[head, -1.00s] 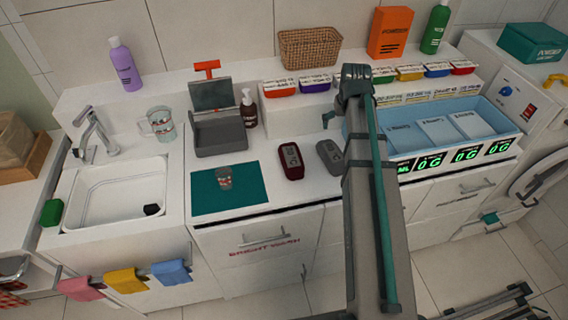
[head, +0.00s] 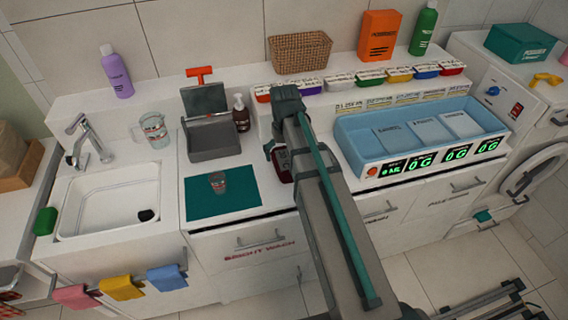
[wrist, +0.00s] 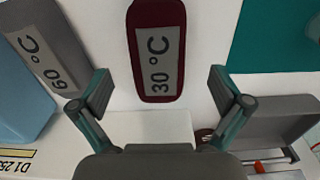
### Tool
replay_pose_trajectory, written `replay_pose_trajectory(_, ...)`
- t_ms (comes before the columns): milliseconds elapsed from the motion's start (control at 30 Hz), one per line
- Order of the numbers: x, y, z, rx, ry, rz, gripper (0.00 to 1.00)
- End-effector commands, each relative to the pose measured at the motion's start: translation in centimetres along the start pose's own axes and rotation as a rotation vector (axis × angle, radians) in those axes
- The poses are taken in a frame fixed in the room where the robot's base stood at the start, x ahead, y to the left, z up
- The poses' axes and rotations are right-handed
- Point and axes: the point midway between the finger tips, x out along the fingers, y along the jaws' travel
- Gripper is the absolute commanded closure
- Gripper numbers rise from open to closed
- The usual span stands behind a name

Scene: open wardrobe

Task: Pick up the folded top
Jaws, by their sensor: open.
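I see no clear folded top in either view. My gripper (wrist: 160,90) is open and empty, its two fingers apart in the wrist view. It points down over the counter at a dark red device marked 30 °C (wrist: 157,50), which lies beyond and between the fingertips. In the head view the red device (head: 282,166) shows partly, with my arm covering the rest. A grey device marked 60 °C (wrist: 45,58) lies beside it in the wrist view; my arm hides it in the head view.
A blue tray (head: 352,150) with labelled panels and displays stands right of my arm. A teal mat (head: 240,202) holds a cup (head: 217,182). Pink (head: 76,297), yellow (head: 122,287) and blue (head: 167,279) cloths hang on the front rail. A grey open box (head: 215,142) stands behind the mat.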

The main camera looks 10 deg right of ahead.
Motion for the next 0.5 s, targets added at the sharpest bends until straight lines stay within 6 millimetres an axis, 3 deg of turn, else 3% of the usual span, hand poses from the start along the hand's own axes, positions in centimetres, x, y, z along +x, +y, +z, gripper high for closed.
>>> replay_pose_trajectory(267, 1.3, 0.1, -0.1, 0.0, -0.002, 0.0, 0.0)
replay_pose_trajectory(500, 3.9, 0.1, -0.3, 0.0, -0.002, 0.0, 0.0)
